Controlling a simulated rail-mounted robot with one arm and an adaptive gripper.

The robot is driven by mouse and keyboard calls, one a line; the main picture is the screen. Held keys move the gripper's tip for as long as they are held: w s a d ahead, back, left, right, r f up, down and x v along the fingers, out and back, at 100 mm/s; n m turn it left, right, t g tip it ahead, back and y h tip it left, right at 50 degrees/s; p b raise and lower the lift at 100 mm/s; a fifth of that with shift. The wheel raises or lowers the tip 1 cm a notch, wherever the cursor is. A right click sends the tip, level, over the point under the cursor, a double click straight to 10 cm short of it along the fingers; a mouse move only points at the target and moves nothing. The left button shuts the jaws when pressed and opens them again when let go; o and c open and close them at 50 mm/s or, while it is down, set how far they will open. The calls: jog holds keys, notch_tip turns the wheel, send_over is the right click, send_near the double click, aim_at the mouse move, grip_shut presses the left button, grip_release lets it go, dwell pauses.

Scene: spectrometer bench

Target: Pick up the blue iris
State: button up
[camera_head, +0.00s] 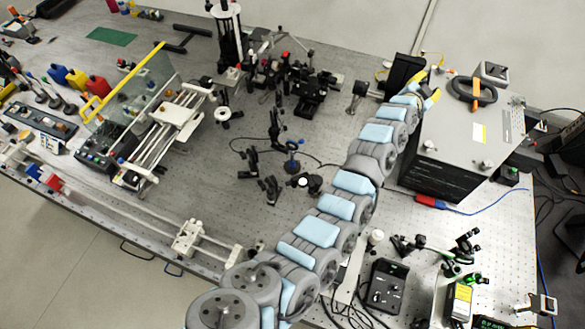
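A small blue part on a dark post, which looks like the blue iris (292,144), stands on the grey optical bench near the middle of the head camera view. My arm reaches from the bottom of the picture up to the right, passing to the right of the blue iris. The arm's far end is near the black housing at the upper right, well apart from the iris.
Dark optic mounts (268,186) stand close to the left and front of the iris. A thin black cable runs beside it. Dark stages (310,95) stand behind it. A large grey box (465,145) is at right. Bare bench (200,190) lies to the left.

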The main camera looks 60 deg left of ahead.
jog(key=s+a+m+g+h+b, duration=0.2)
jog(key=s+a+m+h, duration=0.1)
jog(key=a, duration=0.2)
jog(key=m+g+h+b, duration=0.45)
jog(key=m+g, duration=0.25)
jog(key=g, duration=0.6)
send_over(292, 150)
notch_tip(292, 150, down, 5)
jog(key=shift+y, duration=0.45)
jog(key=shift+w+a+f+p, duration=0.1)
jog(key=shift+f+p, duration=0.25)
jog(key=shift+f, duration=4)
jog(key=shift+w+a+f+p, duration=0.1)
jog(key=shift+f+p, duration=0.2)
jog(key=shift+f, duration=4.05)
grip_shut()
